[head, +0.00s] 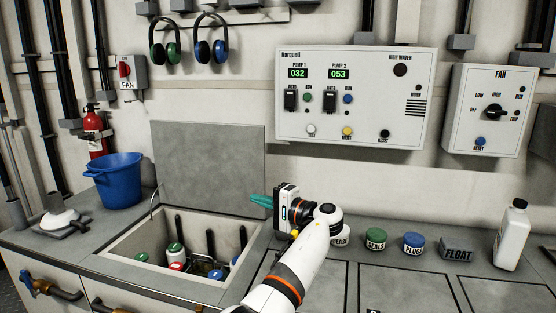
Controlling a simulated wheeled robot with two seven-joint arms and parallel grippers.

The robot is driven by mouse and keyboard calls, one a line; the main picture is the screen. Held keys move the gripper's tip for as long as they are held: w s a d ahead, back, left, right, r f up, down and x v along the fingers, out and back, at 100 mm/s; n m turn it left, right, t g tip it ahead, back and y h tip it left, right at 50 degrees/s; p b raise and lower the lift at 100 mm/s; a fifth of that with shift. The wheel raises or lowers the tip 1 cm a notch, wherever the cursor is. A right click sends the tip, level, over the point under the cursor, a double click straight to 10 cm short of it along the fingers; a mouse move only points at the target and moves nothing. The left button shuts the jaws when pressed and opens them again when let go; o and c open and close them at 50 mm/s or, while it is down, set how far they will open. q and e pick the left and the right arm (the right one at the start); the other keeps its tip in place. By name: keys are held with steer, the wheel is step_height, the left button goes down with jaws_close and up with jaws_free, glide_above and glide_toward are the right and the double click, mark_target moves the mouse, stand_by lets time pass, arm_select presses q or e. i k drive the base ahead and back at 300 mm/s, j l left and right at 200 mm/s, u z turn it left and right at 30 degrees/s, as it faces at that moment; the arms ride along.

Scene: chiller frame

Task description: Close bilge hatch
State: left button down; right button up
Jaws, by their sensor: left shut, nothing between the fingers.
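The bilge hatch lid (205,160) is a flat grey panel standing upright, open, along the back edge of a square opening in the grey counter. A thin stay (156,203) shows at the lid's lower left. My left gripper (254,200) is shut and empty, its teal fingers pointing left. It is at the lid's lower right edge and overlaps it in the picture; I cannot tell whether it touches. My right gripper is not in view.
The pale-walled bilge well (122,236) holds several small jars and dark upright parts. A blue bucket (120,181) and a white item on a dark tray (47,232) stand left. Jars (376,239), a FLOAT box (457,249) and a white bottle (512,236) stand right.

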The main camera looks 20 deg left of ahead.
mark_target(217, 167)
steer(key=i, duration=1)
